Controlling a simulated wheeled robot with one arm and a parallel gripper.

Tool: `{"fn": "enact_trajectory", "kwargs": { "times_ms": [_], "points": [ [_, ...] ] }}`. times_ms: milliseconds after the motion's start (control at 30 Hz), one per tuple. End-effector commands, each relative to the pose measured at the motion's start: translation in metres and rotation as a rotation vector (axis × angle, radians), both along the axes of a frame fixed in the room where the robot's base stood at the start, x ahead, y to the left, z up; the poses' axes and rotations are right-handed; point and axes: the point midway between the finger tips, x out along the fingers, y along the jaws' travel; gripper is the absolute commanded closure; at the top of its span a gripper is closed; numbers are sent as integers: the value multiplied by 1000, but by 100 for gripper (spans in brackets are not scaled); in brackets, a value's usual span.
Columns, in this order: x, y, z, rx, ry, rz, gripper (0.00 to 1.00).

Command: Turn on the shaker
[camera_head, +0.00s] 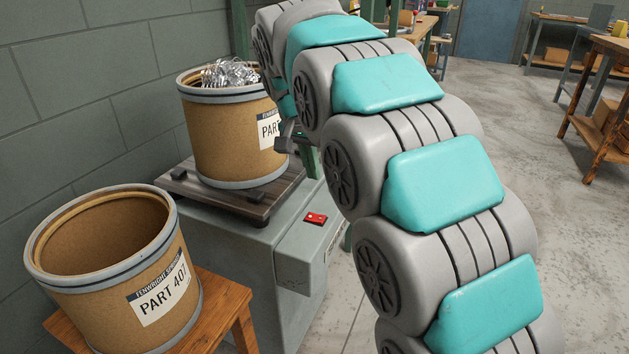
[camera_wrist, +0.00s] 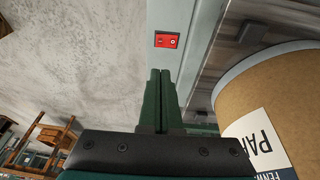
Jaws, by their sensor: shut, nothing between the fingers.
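The shaker (camera_head: 262,235) is a grey cabinet with a dark slatted platform on top. A red rocker switch (camera_head: 316,218) sits on its top right edge in the head view. The switch also shows in the wrist view (camera_wrist: 166,40), upper middle, with small white marks; I cannot tell which way it is set. My gripper (camera_wrist: 158,75) is shut and empty in the wrist view. Its fingertips point toward the switch and appear apart from it, just below it in the picture. In the head view my arm mostly hides the gripper.
A cardboard drum (camera_head: 225,140) full of shiny metal coils stands on the platform, close to my gripper's right in the wrist view. An empty drum (camera_head: 120,285) stands on a wooden stool (camera_head: 225,300) at left. Floor at right is open, with workbenches (camera_head: 600,100) beyond.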

Motion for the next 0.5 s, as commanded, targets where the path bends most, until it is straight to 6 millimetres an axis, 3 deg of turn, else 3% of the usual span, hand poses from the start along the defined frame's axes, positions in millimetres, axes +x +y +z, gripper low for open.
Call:
{"fn": "enact_trajectory", "kwargs": {
  "times_ms": [500],
  "points": [
    [20,-13,-93,-1,5,2,100]
  ]
}}
